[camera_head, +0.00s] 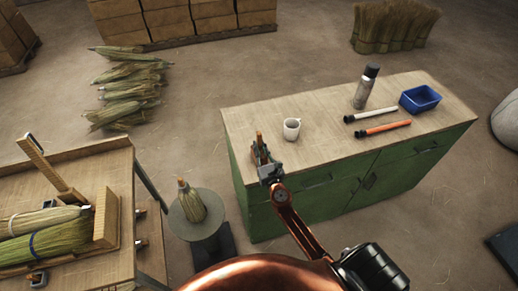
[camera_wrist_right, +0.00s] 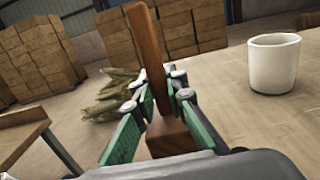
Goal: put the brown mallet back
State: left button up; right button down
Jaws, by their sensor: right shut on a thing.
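The brown mallet (camera_wrist_right: 150,55) stands between the fingers of my right gripper (camera_wrist_right: 160,100) in the right wrist view, handle up and only slightly tilted, its head (camera_wrist_right: 171,138) low between the fingers. In the head view the handle top (camera_head: 259,137) shows just above my right gripper (camera_head: 262,158), at the left end of the green cabinet's wooden top (camera_head: 330,140). The gripper is shut on the mallet. I cannot tell whether the head touches the top. My left gripper is out of view.
A white mug (camera_head: 291,130) stands just right of the mallet. Farther right are a spray can (camera_head: 364,90), two rod-like tools, black-and-white (camera_head: 372,115) and orange (camera_head: 383,129), and a blue bin (camera_head: 420,99). A round stand (camera_head: 203,228) and a broom-loaded bench (camera_head: 120,190) are at left.

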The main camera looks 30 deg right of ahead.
jog(key=shift+r, duration=0.15)
jog(key=shift+f, duration=0.25)
jog(key=c, duration=2)
grip_release()
jog(key=shift+o, duration=0.2)
jog(key=shift+r, duration=0.15)
jog(key=shift+s, duration=0.25)
jog(key=b+v, duration=0.1)
jog(key=v, duration=1)
jog(key=shift+s, duration=0.25)
